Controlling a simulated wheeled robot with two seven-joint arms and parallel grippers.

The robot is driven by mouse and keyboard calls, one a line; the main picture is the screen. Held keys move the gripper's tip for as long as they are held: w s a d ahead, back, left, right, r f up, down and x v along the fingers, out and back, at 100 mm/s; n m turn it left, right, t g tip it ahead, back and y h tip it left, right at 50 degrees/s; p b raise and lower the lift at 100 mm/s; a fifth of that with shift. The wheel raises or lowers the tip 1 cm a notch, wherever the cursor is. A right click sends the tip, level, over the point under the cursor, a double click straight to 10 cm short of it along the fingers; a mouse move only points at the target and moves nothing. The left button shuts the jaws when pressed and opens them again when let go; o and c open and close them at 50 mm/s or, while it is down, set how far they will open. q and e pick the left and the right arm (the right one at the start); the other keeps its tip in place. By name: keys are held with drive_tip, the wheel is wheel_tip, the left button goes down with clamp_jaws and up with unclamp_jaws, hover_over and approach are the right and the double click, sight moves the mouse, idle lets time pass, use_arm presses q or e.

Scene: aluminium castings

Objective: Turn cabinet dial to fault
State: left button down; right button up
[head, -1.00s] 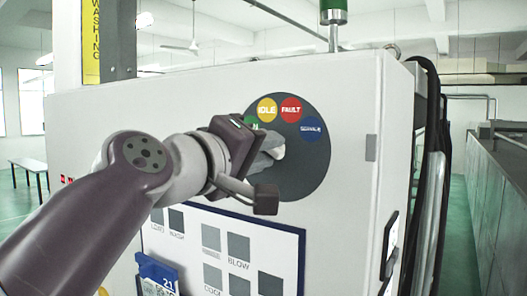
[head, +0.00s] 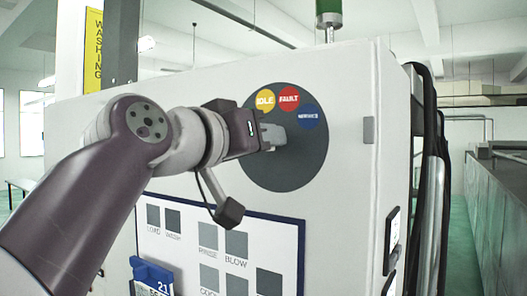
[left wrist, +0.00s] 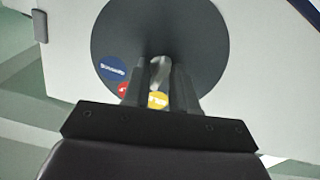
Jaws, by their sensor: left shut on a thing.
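The cabinet dial is a dark grey round plate (head: 290,165) on the cabinet's white face. Along its upper part are a yellow IDLE label (head: 265,99), a red FAULT label (head: 289,97) and a blue label (head: 309,116). My left gripper (head: 268,136) is at the dial, shut on the pale knob (head: 276,134). In the left wrist view the knob (left wrist: 159,70) is between the two fingers, and the yellow label (left wrist: 158,101) shows between them. The red label (left wrist: 123,88) is partly hidden by a finger. The knob's exact pointing is hard to tell. My right gripper is out of view.
Below the dial is a blue-framed panel (head: 288,215) with grey squares. A blue holder (head: 150,275) hangs at its lower left. Dark hoses (head: 428,170) run down the cabinet's right side. A grey counter (head: 490,200) stands beyond on the right.

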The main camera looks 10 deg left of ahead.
use_arm(q)
drive_tip(key=shift+m+b, duration=0.9)
drive_tip(key=shift+m, duration=2.3)
drive_tip(key=shift+s+r, duration=0.1)
drive_tip(key=shift+r, duration=0.05)
drive_tip(key=c, duration=1.2)
unclamp_jaws()
drive_tip(key=shift+s+a, duration=0.1)
drive_tip(key=shift+s, duration=0.05)
